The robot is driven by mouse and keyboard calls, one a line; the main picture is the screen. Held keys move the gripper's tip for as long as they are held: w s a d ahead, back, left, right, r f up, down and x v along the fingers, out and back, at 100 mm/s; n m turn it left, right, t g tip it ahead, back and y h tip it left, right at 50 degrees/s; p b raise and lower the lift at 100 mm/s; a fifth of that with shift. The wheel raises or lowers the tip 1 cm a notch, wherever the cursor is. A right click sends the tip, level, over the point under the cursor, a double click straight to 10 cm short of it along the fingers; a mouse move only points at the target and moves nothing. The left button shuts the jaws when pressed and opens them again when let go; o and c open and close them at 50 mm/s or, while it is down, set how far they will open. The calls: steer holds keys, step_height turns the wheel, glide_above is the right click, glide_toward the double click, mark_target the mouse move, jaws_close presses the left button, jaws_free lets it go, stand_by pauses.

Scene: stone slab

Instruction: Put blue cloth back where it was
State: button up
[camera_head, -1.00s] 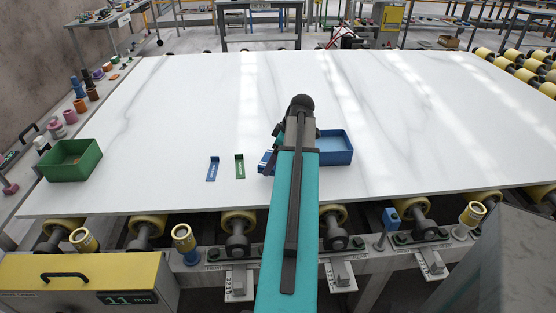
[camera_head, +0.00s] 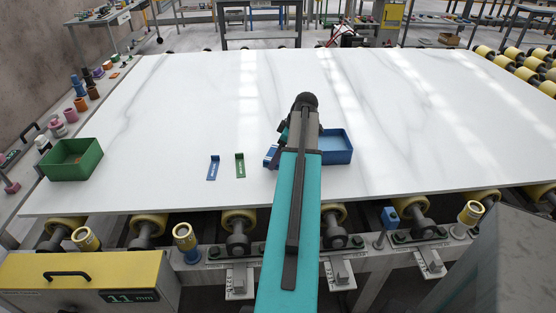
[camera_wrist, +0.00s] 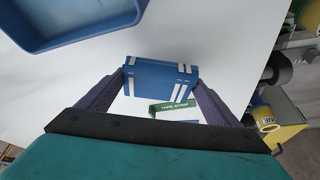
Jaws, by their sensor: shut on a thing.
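The blue cloth (camera_wrist: 160,78), a folded block with white stripes, is between the fingers of my gripper (camera_wrist: 161,88) in the wrist view. The fingers are shut on its two sides. In the head view the cloth (camera_head: 270,157) shows just left of my arm, which hides part of it and most of the gripper. It is over the slab, left of the blue tray (camera_head: 348,156). In the wrist view the green marker (camera_wrist: 170,107) shows beyond the cloth.
The white stone slab (camera_head: 160,110) is mostly bare, with wide free room behind and right. A green bin (camera_head: 72,172) stands at its left edge. Yellow rollers (camera_head: 238,218) run along the front edge. The blue tray (camera_wrist: 70,38) fills the wrist view's upper left.

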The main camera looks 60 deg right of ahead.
steer(key=shift+f+p, duration=0.35)
steer(key=shift+f, duration=1)
steer(key=shift+f, duration=0.15)
steer(key=o, duration=0.9)
steer(key=shift+r, duration=0.25)
steer(key=b+v, duration=0.1)
steer(key=v, duration=1)
steer(key=shift+s+d+r+b, duration=0.1)
steer(key=shift+s+r+b, duration=0.2)
steer(key=shift+r+b, duration=0.05)
steer(key=shift+r, duration=0.15)
